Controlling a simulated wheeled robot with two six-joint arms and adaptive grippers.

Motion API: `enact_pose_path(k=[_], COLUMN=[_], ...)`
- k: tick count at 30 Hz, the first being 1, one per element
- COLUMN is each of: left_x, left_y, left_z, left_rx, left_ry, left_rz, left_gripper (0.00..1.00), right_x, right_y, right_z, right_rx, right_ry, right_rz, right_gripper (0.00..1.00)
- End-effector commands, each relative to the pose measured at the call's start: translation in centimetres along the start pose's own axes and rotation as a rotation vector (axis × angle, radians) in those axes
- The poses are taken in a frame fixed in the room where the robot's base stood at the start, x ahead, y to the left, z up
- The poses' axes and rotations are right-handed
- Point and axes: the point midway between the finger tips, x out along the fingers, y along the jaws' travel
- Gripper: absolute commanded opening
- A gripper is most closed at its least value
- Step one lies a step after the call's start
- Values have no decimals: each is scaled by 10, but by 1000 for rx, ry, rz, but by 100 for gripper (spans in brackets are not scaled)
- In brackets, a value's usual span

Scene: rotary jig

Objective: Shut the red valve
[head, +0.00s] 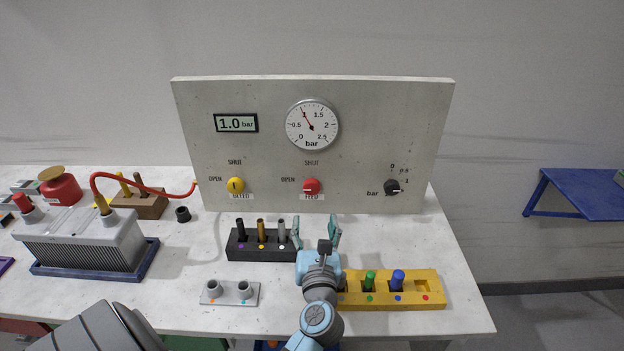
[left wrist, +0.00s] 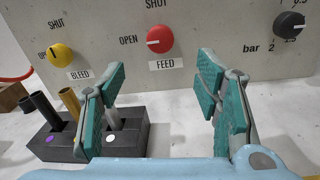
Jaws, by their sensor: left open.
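The red valve (head: 312,186) is a round knob marked FEED, low in the middle of the upright grey panel (head: 372,130). It also shows in the left wrist view (left wrist: 159,40), where its white mark points left toward OPEN; SHUT is printed above it. My left gripper (head: 316,228) is open and empty, in front of and below the knob, apart from it. In the left wrist view its two teal-padded fingers (left wrist: 165,78) stand either side below the knob. My right gripper is not in view.
The yellow BLEED knob (head: 235,186) is left of the red one, a black selector knob (head: 392,187) right. The gauge (head: 312,125) reads about 1 bar. A black peg block (head: 240,252) and a yellow block (head: 425,300) stand near the gripper.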

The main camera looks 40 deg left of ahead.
Motion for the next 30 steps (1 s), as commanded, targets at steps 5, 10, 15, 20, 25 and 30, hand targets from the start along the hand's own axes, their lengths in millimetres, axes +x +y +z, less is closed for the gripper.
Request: enact_pose_path(k=[5,10,15,20,25,30], left_x=[36,88,124,138,140,140], left_y=[0,1,0,0,0,0], left_z=[1,1,-1,0,0,1], left_rx=[3,5,4,4,4,4], left_ry=[-5,-5,-4,-5,-3,-4], left_rz=[-1,1,0,-1,-1,-1], left_gripper=[57,57,57,57,57,48], right_x=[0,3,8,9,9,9], right_y=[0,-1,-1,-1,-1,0], right_z=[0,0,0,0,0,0], right_rx=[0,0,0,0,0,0], right_ry=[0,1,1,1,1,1], right_rz=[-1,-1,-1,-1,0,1], right_gripper=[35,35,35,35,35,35])
